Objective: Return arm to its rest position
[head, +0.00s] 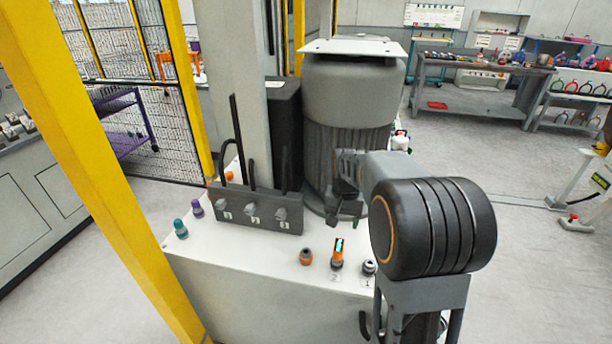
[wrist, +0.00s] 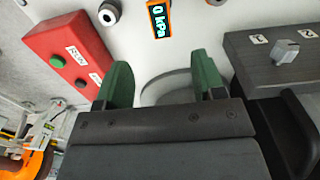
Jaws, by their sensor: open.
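My gripper (head: 345,208) is over the white bench top (head: 290,262), in front of the grey motor-like cylinder (head: 350,130). In the wrist view my gripper (wrist: 162,82) shows two green fingers spread apart with nothing between them. The upper part of my arm covers the right end of the bench in the head view.
A dark panel with knobs (head: 245,208) stands left of my gripper. An orange gauge (head: 338,253) reads 0 kPa in the wrist view. A red button box (wrist: 68,55) shows there too. A yellow post (head: 95,150) rises at left.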

